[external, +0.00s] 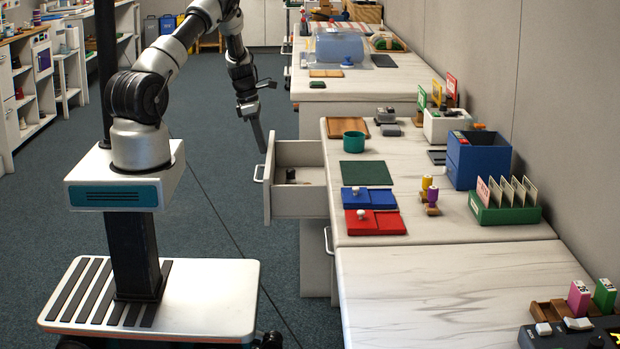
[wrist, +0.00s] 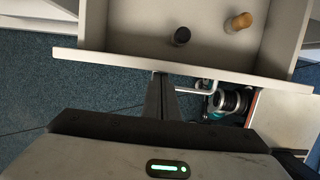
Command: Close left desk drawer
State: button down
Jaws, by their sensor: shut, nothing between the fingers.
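The desk drawer (external: 296,203) is pulled well out from the left side of the marble-topped desk (external: 410,228) in the external view. In the wrist view the drawer's front panel (wrist: 110,62) crosses the picture, with its handle (wrist: 205,88) on the outer face. My gripper (external: 262,148) is shut and empty, pointing down at the drawer front, close to the handle. In the wrist view my gripper (wrist: 160,78) is at the outer side of the front panel. I cannot tell whether it touches the panel. A dark stamp (wrist: 181,36) and a wooden-topped one (wrist: 238,22) lie inside the drawer.
The desk bears a teal cup (external: 354,144), a green mat (external: 366,172), blue (external: 368,198) and red (external: 375,222) pads and a blue box (external: 479,158). A lower drawer handle (external: 328,240) shows below.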

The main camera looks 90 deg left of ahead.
jog(key=w, duration=1.6)
jog(key=shift+w+p, duration=0.25)
jog(key=shift+p, duration=0.1)
jog(key=shift+s, duration=0.15)
